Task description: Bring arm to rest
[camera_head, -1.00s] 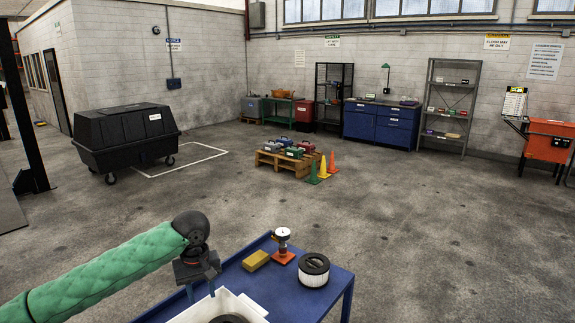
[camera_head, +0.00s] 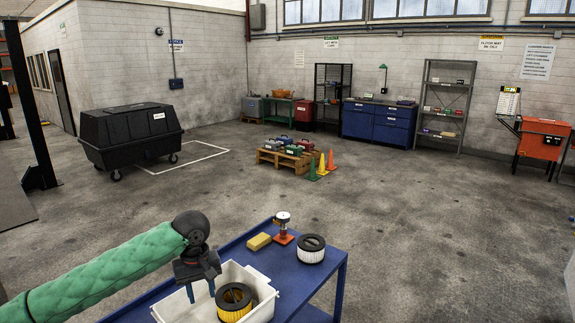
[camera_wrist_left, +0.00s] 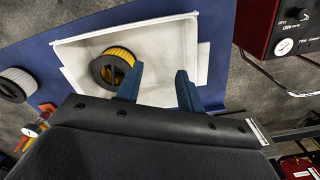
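My left gripper (camera_head: 200,290), on a green padded arm, points down above the left side of a white bin (camera_head: 262,278) on the blue cart. Its two blue fingers stand apart with nothing between them; they also show apart in the left wrist view (camera_wrist_left: 158,88). A yellow filter with a black rim (camera_head: 235,303) lies in the bin, to the right of the fingers in the head view and left of them in the wrist view (camera_wrist_left: 120,58). My right gripper is not in view.
On the blue cart (camera_head: 290,285) stand a white filter with a black top (camera_head: 311,255), a gauge on a red base (camera_head: 283,236) and a yellow block (camera_head: 259,241). A pallet (camera_head: 283,160) with toolboxes, cones and a black wheeled bin (camera_head: 131,141) stand beyond. Open floor lies between.

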